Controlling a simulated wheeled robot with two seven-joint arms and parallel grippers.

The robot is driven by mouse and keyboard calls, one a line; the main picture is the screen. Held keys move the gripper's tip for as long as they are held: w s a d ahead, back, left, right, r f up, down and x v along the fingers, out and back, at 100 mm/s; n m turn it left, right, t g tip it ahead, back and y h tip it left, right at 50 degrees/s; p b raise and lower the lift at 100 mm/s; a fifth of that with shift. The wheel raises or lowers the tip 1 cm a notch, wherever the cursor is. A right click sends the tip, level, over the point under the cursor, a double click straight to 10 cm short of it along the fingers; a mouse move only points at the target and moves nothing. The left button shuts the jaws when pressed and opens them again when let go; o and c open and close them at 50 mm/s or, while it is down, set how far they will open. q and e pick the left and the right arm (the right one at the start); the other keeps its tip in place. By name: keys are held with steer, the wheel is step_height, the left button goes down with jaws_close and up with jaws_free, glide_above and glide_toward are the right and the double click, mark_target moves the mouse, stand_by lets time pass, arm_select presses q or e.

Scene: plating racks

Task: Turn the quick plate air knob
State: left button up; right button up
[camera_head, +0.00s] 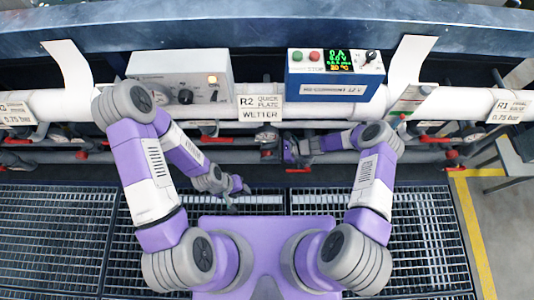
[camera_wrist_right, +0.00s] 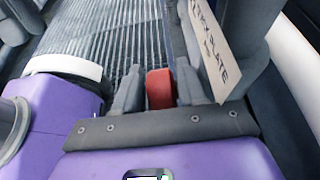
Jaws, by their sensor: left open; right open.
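The red knob (camera_wrist_right: 160,88) shows in the right wrist view, between the two grey fingers of my right gripper (camera_wrist_right: 157,92). The fingers are open, one on each side of it; I cannot tell whether they touch it. The "R2 QUICK PLATE / WETTER" sign (camera_head: 260,108) hangs on the pipe; part of it also shows in the right wrist view (camera_wrist_right: 210,50). In the head view my right gripper (camera_head: 287,150) is at the valve row just below and right of this sign. My left gripper (camera_head: 240,190) is open and empty above the grating.
Other red valve handles line the lower pipes. A white control box (camera_head: 180,75) and a blue box with a display (camera_head: 335,75) stand above. Signs R1 (camera_head: 507,107) and R3 (camera_head: 15,113) mark the sides. Metal grating (camera_head: 60,230) covers the floor.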

steer(key=c, duration=0.7)
steer(key=shift+y, duration=0.3)
steer(key=y, duration=0.2)
steer(key=shift+d+f+y, duration=0.15)
steer(key=shift+d+y, duration=0.1)
steer(key=shift+y, duration=0.15)
steer(key=shift+d+y, duration=0.25)
steer(key=shift+y, duration=1.85)
steer(key=o, duration=0.7)
